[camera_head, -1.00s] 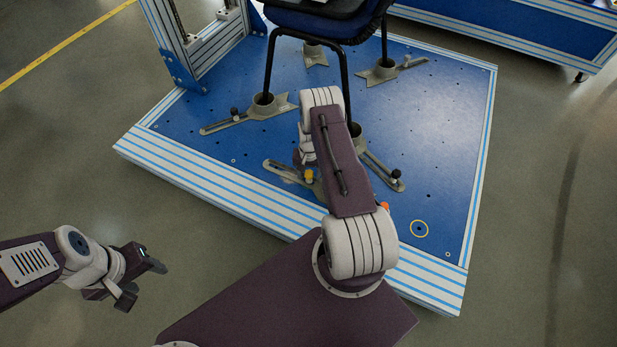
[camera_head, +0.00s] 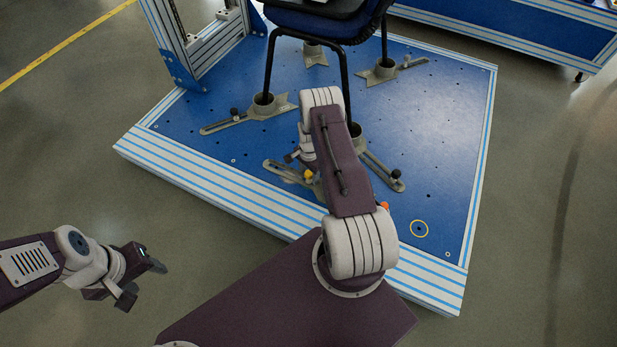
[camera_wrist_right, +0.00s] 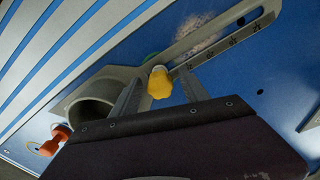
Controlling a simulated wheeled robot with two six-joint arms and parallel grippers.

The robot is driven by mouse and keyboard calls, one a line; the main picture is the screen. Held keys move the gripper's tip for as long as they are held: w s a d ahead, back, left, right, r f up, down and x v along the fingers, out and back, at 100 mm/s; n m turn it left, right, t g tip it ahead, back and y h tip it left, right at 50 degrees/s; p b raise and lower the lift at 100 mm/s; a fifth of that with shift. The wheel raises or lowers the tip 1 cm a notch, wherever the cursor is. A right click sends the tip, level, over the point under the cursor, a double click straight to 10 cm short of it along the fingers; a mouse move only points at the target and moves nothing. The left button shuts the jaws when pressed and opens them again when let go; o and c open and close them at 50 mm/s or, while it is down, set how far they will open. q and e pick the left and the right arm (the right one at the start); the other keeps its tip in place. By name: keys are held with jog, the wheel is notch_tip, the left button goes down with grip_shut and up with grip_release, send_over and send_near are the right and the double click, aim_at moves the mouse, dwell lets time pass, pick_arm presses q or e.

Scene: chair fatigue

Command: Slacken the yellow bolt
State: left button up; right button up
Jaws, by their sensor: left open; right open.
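The yellow bolt (camera_head: 309,175) sits on a slotted grey clamp (camera_head: 280,169) near the front edge of the blue platform. In the right wrist view the yellow bolt (camera_wrist_right: 160,84) lies between the two fingers of my open right gripper (camera_wrist_right: 161,74), with gaps visible beside it. Whether either finger touches it, I cannot tell. In the head view my right forearm hides most of that gripper. My left gripper (camera_head: 142,282) is open and empty over the floor at the lower left, away from the platform.
A chair (camera_head: 318,27) stands with its legs in grey clamp cups on the blue platform (camera_head: 440,130). A black knob (camera_head: 234,112) tops another clamp. The platform's right side is largely clear.

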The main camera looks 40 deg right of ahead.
jog(key=m, duration=0.4)
jog(key=c, duration=0.7)
jog(key=shift+n, duration=0.7)
jog(key=shift+c, duration=0.2)
jog(key=shift+n, duration=1.4)
jog(key=o, duration=0.7)
jog(key=shift+o, duration=0.2)
